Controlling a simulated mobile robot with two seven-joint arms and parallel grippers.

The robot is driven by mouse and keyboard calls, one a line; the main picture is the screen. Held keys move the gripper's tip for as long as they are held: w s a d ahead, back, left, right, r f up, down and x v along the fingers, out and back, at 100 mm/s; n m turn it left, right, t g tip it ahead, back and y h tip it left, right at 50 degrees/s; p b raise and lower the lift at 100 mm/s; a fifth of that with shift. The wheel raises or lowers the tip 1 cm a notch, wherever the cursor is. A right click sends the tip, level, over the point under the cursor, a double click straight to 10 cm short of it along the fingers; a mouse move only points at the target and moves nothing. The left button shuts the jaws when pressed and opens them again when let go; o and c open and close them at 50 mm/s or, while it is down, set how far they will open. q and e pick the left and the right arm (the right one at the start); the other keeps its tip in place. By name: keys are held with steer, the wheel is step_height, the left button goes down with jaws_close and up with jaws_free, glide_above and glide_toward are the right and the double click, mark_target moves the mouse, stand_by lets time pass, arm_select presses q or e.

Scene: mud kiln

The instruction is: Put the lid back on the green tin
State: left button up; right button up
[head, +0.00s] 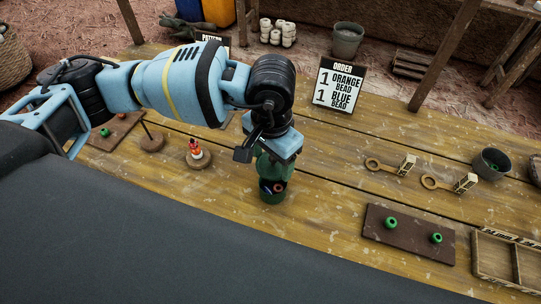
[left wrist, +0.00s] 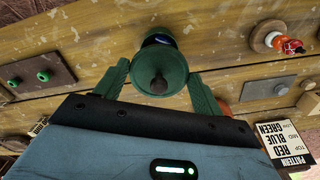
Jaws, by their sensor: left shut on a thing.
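The green tin (head: 272,197) stands upright on the wooden table, its mouth partly visible with something blue and reddish inside. My left gripper (head: 270,158) is shut on the green lid (head: 274,170), holding it just above the tin and covering part of its mouth. In the left wrist view the round lid (left wrist: 160,57) with its dark knob sits between the two fingers. The tin's dark opening (left wrist: 158,40) shows beyond the lid's edge, so the lid is not seated. My right gripper is not in view.
An order sign (head: 338,85) stands behind. A brown board (head: 408,235) with two green beads, two wooden-handled tools (head: 385,167), a grey pot (head: 491,163) and a divided tray (head: 505,259) are to the right. A peg with stacked beads (head: 196,153) stands left of the tin.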

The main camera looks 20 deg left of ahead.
mark_target(271, 165)
arm_select(q)
steer(key=shift+f, duration=0.1)
steer(key=shift+f+b, duration=0.6)
steer(key=shift+f, duration=1.45)
steer(key=shift+f+b, duration=0.4)
steer(key=shift+f, duration=0.65)
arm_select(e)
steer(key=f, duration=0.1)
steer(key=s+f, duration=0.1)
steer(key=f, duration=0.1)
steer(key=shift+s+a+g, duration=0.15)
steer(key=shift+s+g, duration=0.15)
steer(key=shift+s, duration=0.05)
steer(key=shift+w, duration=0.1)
arm_select(q)
steer(key=shift+b, duration=0.35)
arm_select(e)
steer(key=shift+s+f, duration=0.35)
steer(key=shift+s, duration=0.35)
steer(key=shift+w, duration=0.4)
